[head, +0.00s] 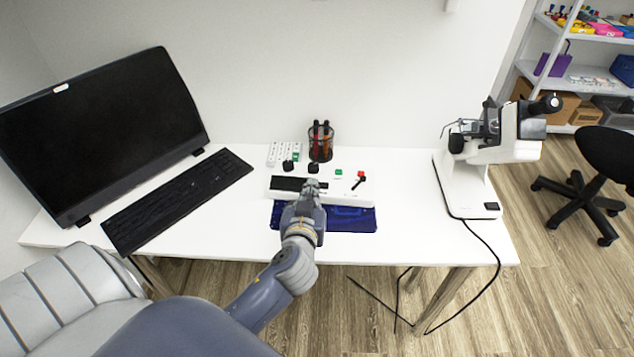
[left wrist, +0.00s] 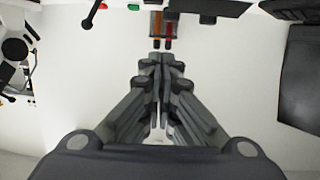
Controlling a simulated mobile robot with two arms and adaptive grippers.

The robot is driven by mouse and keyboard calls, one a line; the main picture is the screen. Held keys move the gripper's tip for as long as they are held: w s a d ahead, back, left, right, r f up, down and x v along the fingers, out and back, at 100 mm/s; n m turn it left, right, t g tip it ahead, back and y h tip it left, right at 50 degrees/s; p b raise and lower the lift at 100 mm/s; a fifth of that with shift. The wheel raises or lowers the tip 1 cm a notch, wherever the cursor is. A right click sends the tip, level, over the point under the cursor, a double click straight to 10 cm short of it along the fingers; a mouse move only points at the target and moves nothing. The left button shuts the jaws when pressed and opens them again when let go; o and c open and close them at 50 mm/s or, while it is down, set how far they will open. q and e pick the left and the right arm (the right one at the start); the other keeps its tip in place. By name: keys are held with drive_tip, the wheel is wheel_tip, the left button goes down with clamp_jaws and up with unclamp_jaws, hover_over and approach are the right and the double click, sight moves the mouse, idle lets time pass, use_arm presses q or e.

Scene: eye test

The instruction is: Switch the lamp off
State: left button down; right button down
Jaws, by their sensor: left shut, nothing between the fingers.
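A white control panel (head: 345,193) lies on the desk. It has a dark display strip, two black knobs (head: 313,168), a green button (head: 338,172) and a small lever (head: 358,181) with a red part beside it. My left gripper (head: 312,183) is shut and empty over the panel's middle, to the left of the lever. In the left wrist view its fingertips (left wrist: 160,58) are together, with the lever (left wrist: 92,14) and green button (left wrist: 133,7) at the top edge. I cannot tell which part is the lamp or whether it is lit. My right gripper is not in view.
A monitor (head: 100,130) and keyboard (head: 180,198) are left, a microscope (head: 470,185) right.

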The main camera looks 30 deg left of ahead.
use_arm(q)
drive_tip(key=p, duration=0.2)
hover_over(323, 185)
drive_tip(key=s, duration=0.3)
drive_tip(key=shift+w+a+f, duration=0.1)
drive_tip(key=shift+a+f, duration=0.05)
drive_tip(key=shift+f, duration=0.45)
drive_tip(key=shift+w+a+f, duration=0.1)
drive_tip(key=shift+f, duration=0.45)
wheel_tip(323, 185, down, 3)
drive_tip(key=shift+s+r, duration=0.1)
drive_tip(key=shift+d+f, duration=0.1)
drive_tip(key=shift+f, duration=0.6)
